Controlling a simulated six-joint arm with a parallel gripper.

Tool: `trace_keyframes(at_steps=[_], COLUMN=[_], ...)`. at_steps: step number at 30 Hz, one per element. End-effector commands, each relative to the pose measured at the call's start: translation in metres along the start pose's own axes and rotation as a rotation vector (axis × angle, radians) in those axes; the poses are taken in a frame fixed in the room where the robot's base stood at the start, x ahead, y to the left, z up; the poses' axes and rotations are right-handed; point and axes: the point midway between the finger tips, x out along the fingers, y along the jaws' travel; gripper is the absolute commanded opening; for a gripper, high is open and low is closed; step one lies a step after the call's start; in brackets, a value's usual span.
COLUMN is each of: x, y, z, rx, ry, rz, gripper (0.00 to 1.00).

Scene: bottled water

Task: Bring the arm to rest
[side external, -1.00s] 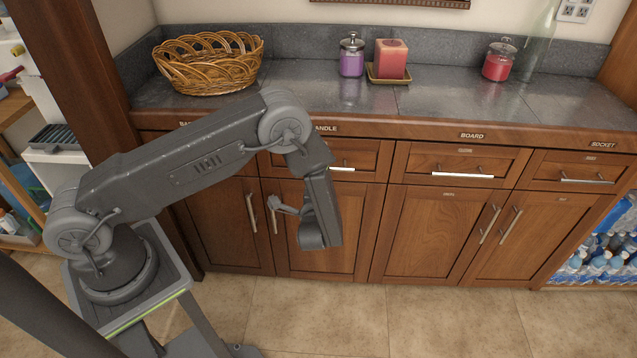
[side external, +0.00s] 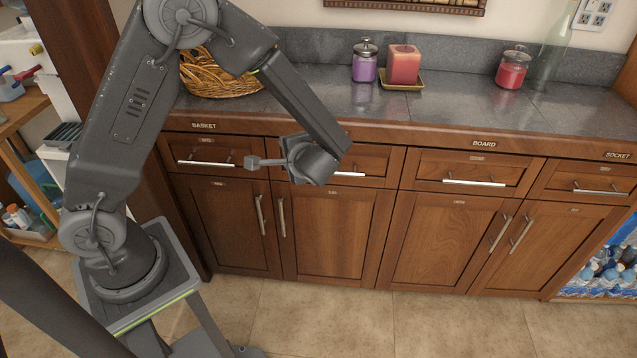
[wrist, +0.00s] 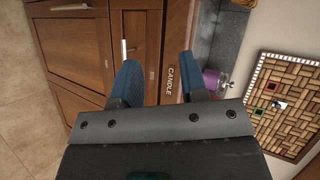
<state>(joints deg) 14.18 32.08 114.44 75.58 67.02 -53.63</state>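My gripper (wrist: 157,72) shows in the wrist view as two blue fingers set apart. Nothing is between them except the view of the cabinet front behind. In the side view the wrist end of my arm hangs in front of the drawers, below the counter edge and apart from the cabinet as far as I can tell.
A wicker basket (side external: 215,80), a purple jar (side external: 365,65), a red candle (side external: 404,64) and a red jar (side external: 512,70) stand on the counter (side external: 450,110). Drawers and cabinet doors are shut. Bottled water (side external: 605,270) sits at the lower right. The floor in front is clear.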

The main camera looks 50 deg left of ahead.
Motion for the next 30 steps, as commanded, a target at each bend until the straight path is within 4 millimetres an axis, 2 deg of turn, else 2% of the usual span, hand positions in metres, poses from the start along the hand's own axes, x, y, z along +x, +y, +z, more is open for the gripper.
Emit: trace_keyframes(at_steps=[1, 6, 15, 24, 30], x=[-0.010, -0.044, -0.115, -0.182, -0.202], y=[-0.015, -0.043, -0.069, -0.084, -0.089], z=[0.012, 0.051, 0.106, 0.138, 0.145], rx=[-0.035, -0.120, -0.287, -0.448, -0.496], ry=[-0.030, -0.105, -0.057, 0.173, 0.274], rz=[0.051, 0.252, 0.632, 0.925, 0.997], gripper=[0.40, 0.40, 0.40, 0.40, 0.40])
